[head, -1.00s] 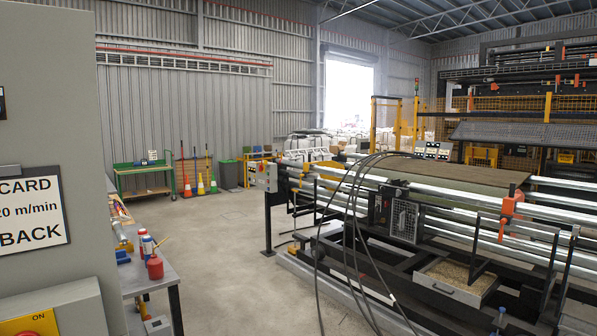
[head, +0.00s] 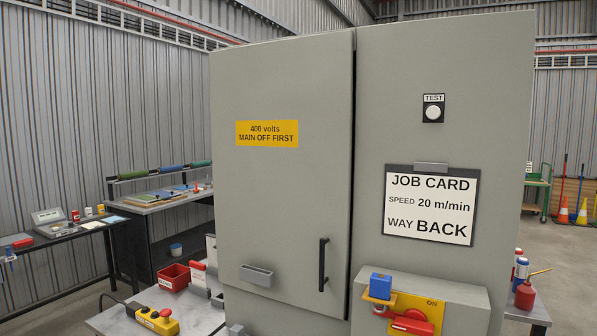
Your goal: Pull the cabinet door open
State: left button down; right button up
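The grey cabinet (head: 455,90) fills the middle of the head view. Its door (head: 285,200) is the left panel and carries a yellow label reading "400 volts MAIN OFF FIRST" (head: 267,133). A black vertical handle (head: 323,264) sits near the door's lower right edge. A dark gap runs along that edge; the door looks shut or nearly so. On the right panel, a red rotary switch (head: 412,322) sits on a yellow plate marked ON, with a blue block (head: 380,286) beside it. Neither of my grippers is in view.
A job card (head: 431,205) and a white TEST button (head: 433,113) are on the right panel. A grey holder (head: 257,275) is on the door. At lower left, a bench holds a yellow pendant (head: 157,320) and a red bin (head: 174,277). Open floor (head: 565,260) shows at right.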

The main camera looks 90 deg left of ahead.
aim_at(281, 110)
jog(key=u, duration=2.95)
jog(key=k+j+z, duration=0.1)
jog(key=z, duration=0.25)
